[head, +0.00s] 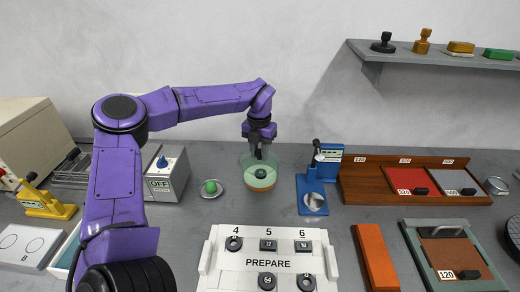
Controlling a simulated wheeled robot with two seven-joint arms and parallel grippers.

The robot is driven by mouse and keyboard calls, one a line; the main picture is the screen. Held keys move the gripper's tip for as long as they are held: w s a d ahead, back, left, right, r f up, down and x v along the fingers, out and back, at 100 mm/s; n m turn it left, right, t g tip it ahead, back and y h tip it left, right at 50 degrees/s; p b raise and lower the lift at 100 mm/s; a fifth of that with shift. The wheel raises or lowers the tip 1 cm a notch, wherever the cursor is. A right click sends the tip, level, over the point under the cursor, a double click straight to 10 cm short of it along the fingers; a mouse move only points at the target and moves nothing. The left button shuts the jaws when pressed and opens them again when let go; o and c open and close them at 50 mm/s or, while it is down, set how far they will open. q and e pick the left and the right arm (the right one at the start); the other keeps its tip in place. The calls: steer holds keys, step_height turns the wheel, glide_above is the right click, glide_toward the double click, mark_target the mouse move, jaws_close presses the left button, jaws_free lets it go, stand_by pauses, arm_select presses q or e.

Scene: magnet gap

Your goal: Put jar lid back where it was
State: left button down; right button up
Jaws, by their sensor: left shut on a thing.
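The likely jar lid is a round grey disc (207,194) with a green knob (211,187), lying on the bench left of a clear glass jar. The open jar (246,178) has a pale green inside and an orange-tan band low down. My left gripper (259,157) points down into the jar's mouth. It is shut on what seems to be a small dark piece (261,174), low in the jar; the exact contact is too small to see. My right gripper is not in view.
A blue press (311,190) stands close right of the jar. A white PREPARE tray (225,258) with dark parts lies in front. A grey OFF box (165,180) is at left, a wooden rack (365,185) at right. Bench between disc and tray is clear.

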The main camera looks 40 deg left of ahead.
mark_target(260, 151)
arm_select(q)
steer(key=shift+s+r, duration=0.3)
steer(key=shift+s, duration=0.1)
steer(key=shift+d, duration=0.1)
steer(key=shift+w+d+f, duration=0.1)
steer(key=shift+w+f, duration=0.5)
steer(key=c, duration=1)
jaws_free()
steer(key=shift+o, duration=0.7)
steer(key=shift+s, duration=0.15)
steer(key=shift+s+r, duration=0.2)
steer(key=shift+s, duration=0.05)
steer(key=shift+w+r, duration=0.25)
steer(key=shift+r, duration=0.15)
step_height(260, 151, up, 12)
steer(key=b, duration=0.1)
steer(key=shift+f, duration=0.25)
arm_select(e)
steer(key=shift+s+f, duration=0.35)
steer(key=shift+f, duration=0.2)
